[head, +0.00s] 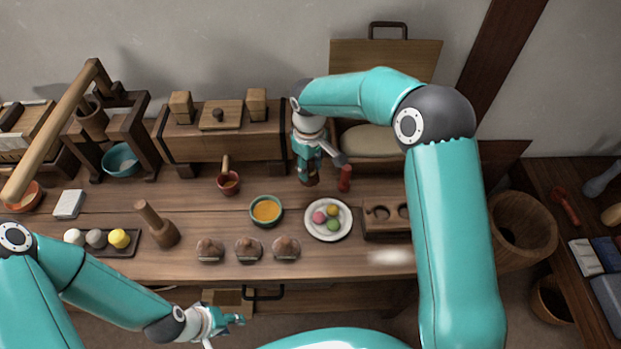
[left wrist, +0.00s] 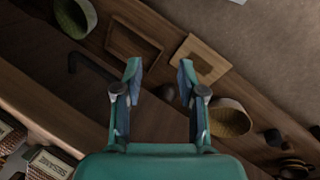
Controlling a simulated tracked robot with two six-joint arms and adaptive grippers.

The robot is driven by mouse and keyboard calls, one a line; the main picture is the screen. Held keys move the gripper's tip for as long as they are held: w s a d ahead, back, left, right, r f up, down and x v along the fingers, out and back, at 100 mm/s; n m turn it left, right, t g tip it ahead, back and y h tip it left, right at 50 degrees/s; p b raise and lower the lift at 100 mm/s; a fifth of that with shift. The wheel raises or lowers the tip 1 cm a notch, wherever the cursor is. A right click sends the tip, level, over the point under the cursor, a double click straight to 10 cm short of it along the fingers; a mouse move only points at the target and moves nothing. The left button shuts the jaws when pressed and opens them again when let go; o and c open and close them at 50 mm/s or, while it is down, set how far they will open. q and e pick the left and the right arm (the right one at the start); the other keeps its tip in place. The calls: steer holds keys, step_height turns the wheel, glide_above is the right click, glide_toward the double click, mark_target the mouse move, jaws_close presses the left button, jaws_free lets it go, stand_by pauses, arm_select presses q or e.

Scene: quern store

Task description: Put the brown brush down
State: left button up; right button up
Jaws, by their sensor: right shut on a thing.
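My right gripper (head: 307,170) reaches down at the back of the wooden bench (head: 190,222) and is shut on the brown brush (head: 309,182). Only a small dark brown part of the brush shows below the fingers; the gripper hides the rest. I cannot tell whether the brush touches the bench top. My left gripper (head: 228,320) is low in front of the bench, over its front edge and drawer. In the left wrist view the left gripper (left wrist: 160,72) has its two fingers apart with nothing between them.
A small red object (head: 345,178) stands just right of the right gripper. Several brown stamp-like pieces (head: 248,250) line the front. An open box (head: 372,141) stands behind.

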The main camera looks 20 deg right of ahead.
mark_target(310, 179)
steer(key=shift+f, duration=2.75)
steer(key=o, duration=1)
steer(key=shift+r, duration=0.2)
step_height(310, 179, up, 12)
steer(key=shift+f, duration=0.1)
